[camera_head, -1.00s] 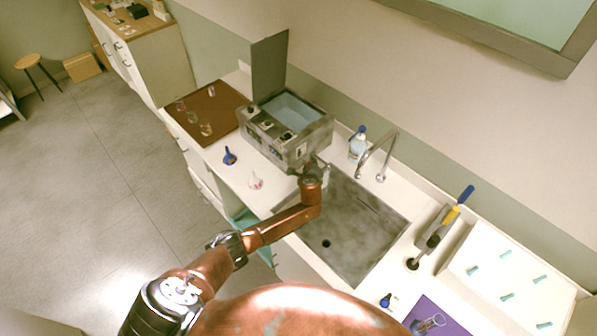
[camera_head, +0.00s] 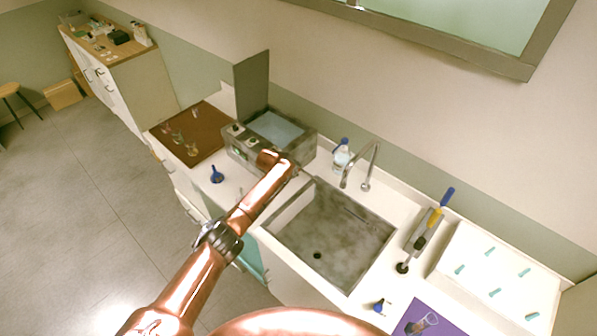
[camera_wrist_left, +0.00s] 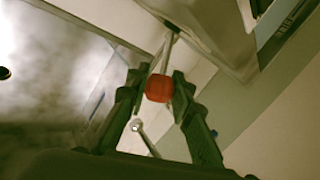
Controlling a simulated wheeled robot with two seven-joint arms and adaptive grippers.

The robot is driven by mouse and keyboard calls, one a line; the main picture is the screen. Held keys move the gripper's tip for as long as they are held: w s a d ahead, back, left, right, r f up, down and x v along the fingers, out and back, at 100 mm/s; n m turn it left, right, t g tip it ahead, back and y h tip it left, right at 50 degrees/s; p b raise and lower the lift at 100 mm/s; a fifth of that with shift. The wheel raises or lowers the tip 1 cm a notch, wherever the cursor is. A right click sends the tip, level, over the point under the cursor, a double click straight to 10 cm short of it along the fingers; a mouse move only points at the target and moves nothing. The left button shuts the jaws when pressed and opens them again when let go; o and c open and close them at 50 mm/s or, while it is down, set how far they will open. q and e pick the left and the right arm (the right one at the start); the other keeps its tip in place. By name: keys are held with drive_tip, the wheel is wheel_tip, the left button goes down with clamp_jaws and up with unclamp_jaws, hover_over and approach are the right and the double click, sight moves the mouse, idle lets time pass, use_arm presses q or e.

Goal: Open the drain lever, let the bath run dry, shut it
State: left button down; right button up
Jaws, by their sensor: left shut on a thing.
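The bath (camera_head: 232,150) is a grey metal box with its lid (camera_head: 252,88) standing up at the back. Bluish water (camera_head: 277,128) shows inside. The drain lever's red knob (camera_wrist_left: 158,95) is on a thin rod (camera_wrist_left: 164,55) running toward the bath's side in the left wrist view. My left gripper (camera_wrist_left: 158,84) is shut on the knob, one finger on each side. In the head view my left arm covers the bath's front right corner and hides the gripper and lever. My right gripper is not in view.
The sink (camera_head: 335,245) with its drain hole lies right of the bath, a tap (camera_head: 366,165) and a bottle (camera_head: 341,158) behind it. A blue flask (camera_head: 216,174) and a brown tray (camera_head: 190,135) stand left. A white peg rack (camera_head: 505,275) is far right.

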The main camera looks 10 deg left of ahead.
use_arm(q)
drive_tip(key=shift+r, duration=0.1)
drive_tip(key=c, duration=2)
unclamp_jaws()
drive_tip(key=shift+c, duration=0.2)
drive_tip(key=o, duration=0.4)
drive_tip(key=shift+a, duration=0.1)
drive_tip(key=v, duration=1.2)
drive_tip(key=shift+a, duration=0.1)
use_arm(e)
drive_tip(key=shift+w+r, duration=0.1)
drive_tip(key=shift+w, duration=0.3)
